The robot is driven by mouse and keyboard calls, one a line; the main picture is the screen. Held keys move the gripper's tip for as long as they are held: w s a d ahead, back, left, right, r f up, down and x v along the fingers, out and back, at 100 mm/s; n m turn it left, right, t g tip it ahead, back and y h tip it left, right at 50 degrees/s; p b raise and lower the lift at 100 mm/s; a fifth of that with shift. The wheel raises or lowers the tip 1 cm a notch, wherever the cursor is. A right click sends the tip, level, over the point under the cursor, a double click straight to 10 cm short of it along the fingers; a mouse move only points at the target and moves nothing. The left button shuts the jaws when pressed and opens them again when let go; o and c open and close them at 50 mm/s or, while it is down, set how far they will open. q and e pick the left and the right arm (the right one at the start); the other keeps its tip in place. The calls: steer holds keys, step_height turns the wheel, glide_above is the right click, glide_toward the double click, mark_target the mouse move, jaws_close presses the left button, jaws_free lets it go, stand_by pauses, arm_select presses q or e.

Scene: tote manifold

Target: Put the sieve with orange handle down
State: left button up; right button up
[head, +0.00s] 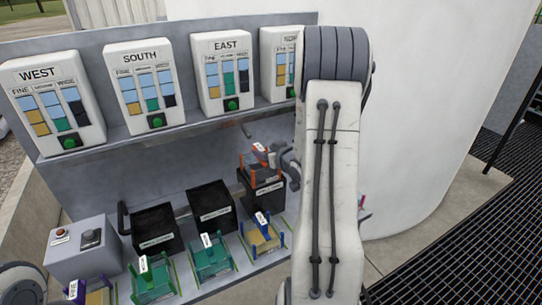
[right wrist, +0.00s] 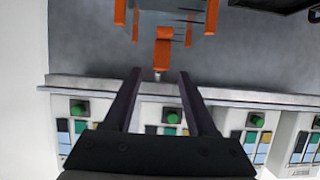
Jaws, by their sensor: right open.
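The sieve with orange handle (head: 262,177) sits at the top of the rightmost black box (head: 259,200), under the EAST panel. Its orange posts and handle (right wrist: 163,48) show at the top of the right wrist view. My right gripper (head: 280,160) is right beside the sieve, partly hidden by my own arm. In the right wrist view its two dark fingers (right wrist: 160,73) are apart, with the lower end of the handle near the gap between their tips. I see no finger closed on it. My left gripper is out of view.
Two more black boxes (head: 155,230) stand to the left. In front are green-framed sieves (head: 210,262), a blue-framed one (head: 262,236) and a purple one (head: 92,291). A control box (head: 84,249) is at left. A shelf (head: 130,145) carries labelled panels (head: 137,85) above.

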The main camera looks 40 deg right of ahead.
steer(key=s+a+n+g+y, duration=0.2)
steer(key=a+g, duration=0.1)
steer(key=a, duration=1)
steer(key=s+a+n+g+y, duration=0.1)
steer(key=s+a+n+g, duration=0.15)
steer(key=a, duration=1.05)
steer(key=s+a+n+g, duration=0.2)
steer(key=s+a, duration=0.3)
steer(key=s, duration=0.3)
steer(key=s+a+r+n+g, duration=0.1)
steer(key=s+a+g, duration=0.2)
steer(key=s+a, duration=0.2)
steer(key=s+a+n+g+y, duration=0.1)
steer(key=s+a, duration=0.4)
steer(key=s, duration=0.6)
steer(key=shift+a+r+n+g, duration=0.15)
steer(key=shift+r+n+g, duration=0.25)
steer(key=shift+n+g, duration=0.4)
